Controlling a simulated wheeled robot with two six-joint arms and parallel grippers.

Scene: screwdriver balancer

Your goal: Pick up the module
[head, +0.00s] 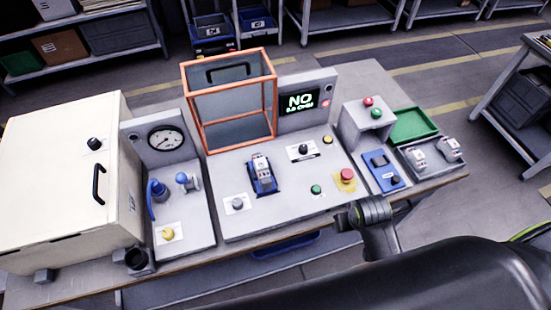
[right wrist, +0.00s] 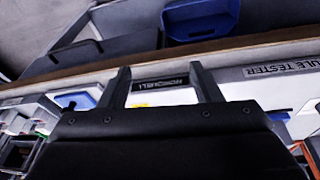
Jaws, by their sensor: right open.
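Two similar modules, a left one (head: 418,158) and a right one (head: 449,149), stand in a grey tray (head: 428,169) at the bench's right end. My right gripper (right wrist: 162,82) is open and empty in the right wrist view, with the bench's front edge and a dark label beyond its fingers. My left gripper is not in view.
An orange-framed clear guard (head: 228,100) stands behind the holder, beside a display (head: 299,102) reading "NO". A green tray (head: 413,125) lies behind the grey tray. A blue device (head: 383,172) and a button box (head: 368,118) stand left of them. A large cream box (head: 62,185) fills the left.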

